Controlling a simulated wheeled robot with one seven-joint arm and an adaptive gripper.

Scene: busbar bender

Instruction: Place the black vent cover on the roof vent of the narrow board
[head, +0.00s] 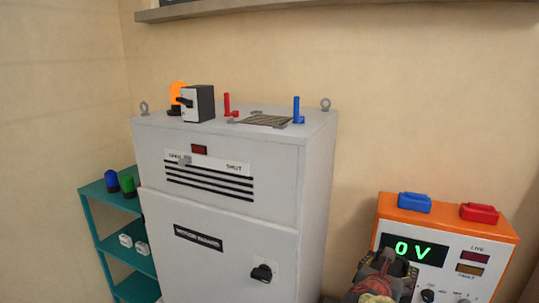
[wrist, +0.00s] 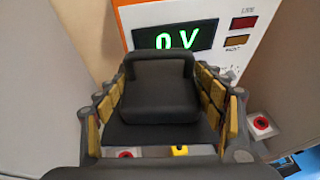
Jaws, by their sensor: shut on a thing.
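The black vent cover (wrist: 160,88) is between the yellow pads of my gripper (wrist: 161,92) in the wrist view. The gripper is shut on it, with a pad row against each side. The narrow board (head: 225,215) is the tall grey cabinet in the head view. Its roof vent (head: 265,120) is a dark slatted grille on top, uncovered, between a red post and a blue post. Part of my arm or gripper shows at the bottom of the head view, in front of the orange unit, apart from and lower than the roof vent.
On the roof stand an orange beacon (head: 177,96), a grey switch box (head: 197,103), a red post (head: 227,105), a blue post (head: 297,110) and lifting eyes. The orange unit (head: 450,240) reads 0 V at right. A teal shelf (head: 118,203) stands left. A ledge (head: 300,6) runs above.

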